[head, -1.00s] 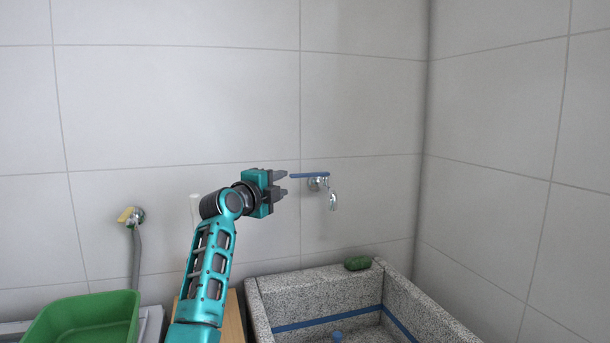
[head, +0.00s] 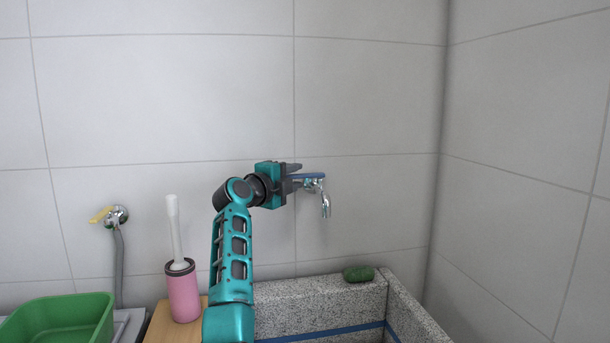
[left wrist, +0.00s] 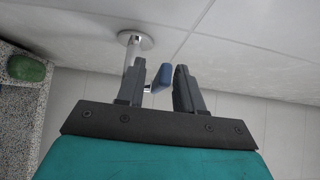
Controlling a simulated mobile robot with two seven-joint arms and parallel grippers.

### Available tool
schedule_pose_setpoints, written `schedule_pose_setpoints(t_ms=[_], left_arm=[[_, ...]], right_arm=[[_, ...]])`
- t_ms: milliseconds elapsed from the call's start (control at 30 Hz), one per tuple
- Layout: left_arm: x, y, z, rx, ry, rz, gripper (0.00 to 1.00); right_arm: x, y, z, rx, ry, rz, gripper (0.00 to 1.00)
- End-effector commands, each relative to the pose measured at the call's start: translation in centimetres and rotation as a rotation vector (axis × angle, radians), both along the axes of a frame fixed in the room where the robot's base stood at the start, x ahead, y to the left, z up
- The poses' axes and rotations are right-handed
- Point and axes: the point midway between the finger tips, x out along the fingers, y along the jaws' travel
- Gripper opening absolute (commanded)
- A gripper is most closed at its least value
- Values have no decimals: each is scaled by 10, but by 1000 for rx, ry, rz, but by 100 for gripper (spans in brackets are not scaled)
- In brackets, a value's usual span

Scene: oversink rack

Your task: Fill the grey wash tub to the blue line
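The grey speckled wash tub (head: 330,299) stands in the corner at the lower right of the head view. Its blue line (head: 340,332) runs along the inner walls; the bottom is out of view. A chrome wall tap (head: 325,207) with a blue lever handle (head: 314,177) is above the tub. No stream shows below its spout. My left gripper (head: 294,176) is at the free end of the handle. My right gripper is not in view.
A green object (head: 358,274) lies on the tub's back rim. To the left are a pink brush holder (head: 183,293) on a wooden surface, a green basin (head: 60,318) and a second tap with a yellow handle (head: 107,215). The tiled wall is close behind the handle.

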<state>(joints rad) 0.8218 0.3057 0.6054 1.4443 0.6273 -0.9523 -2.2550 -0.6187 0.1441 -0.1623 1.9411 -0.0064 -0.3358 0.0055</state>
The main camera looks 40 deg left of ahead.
Motion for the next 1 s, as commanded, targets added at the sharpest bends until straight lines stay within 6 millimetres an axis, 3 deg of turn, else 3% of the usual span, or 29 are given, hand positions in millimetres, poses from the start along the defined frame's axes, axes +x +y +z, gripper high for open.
schedule_pose_setpoints(t_ms=[433,800,1000], left_arm=[[-1,3,0,0,0,0,35],[-1,3,0,0,0,0,0],[-1,3,0,0,0,0,0]], right_arm=[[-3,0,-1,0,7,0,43],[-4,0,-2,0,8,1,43],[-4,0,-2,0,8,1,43]])
